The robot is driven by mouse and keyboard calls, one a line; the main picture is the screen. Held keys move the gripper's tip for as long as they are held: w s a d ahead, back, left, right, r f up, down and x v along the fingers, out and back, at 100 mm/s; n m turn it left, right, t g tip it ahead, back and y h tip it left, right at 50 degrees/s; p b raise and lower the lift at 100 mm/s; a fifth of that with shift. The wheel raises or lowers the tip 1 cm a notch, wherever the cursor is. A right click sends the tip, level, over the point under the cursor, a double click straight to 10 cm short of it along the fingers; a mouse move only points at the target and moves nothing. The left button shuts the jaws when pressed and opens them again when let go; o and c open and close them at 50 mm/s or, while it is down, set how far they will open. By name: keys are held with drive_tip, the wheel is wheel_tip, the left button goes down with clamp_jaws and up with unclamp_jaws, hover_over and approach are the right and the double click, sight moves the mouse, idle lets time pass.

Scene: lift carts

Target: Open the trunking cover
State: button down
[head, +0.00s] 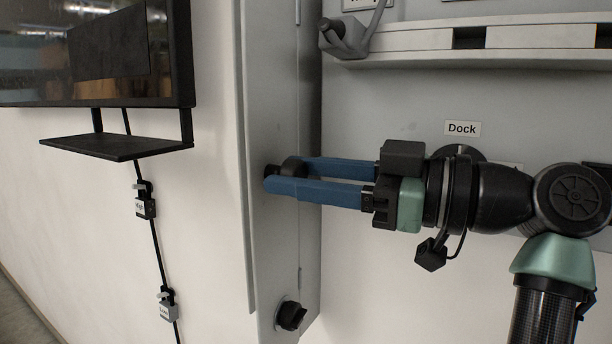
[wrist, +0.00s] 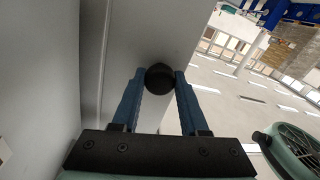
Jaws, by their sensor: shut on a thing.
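The trunking cover (head: 275,100) is a tall grey vertical panel left of centre in the head view; it also shows as a grey surface in the wrist view (wrist: 165,30). A black round knob (wrist: 159,77) sticks out from it, and shows partly behind the fingers in the head view (head: 292,167). My gripper (head: 275,177) has two blue fingers, one on each side of the knob, shut on it. In the wrist view the fingertips (wrist: 159,84) touch the knob's sides. A second black knob (head: 291,315) sits lower on the cover.
A grey panel with a "Dock" label (head: 462,128) is behind my arm. A grey rail (head: 440,50) runs along the top right. Left are a dark screen (head: 90,55), a black shelf (head: 115,147) and a cable with tags (head: 145,207). Open floor (wrist: 235,110) shows right in the wrist view.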

drive_tip(key=shift+a+f, duration=0.1)
drive_tip(key=shift+f, duration=0.1)
drive_tip(key=shift+c, duration=2.1)
unclamp_jaws()
drive_tip(key=shift+w, duration=0.1)
drive_tip(key=shift+r, duration=0.1)
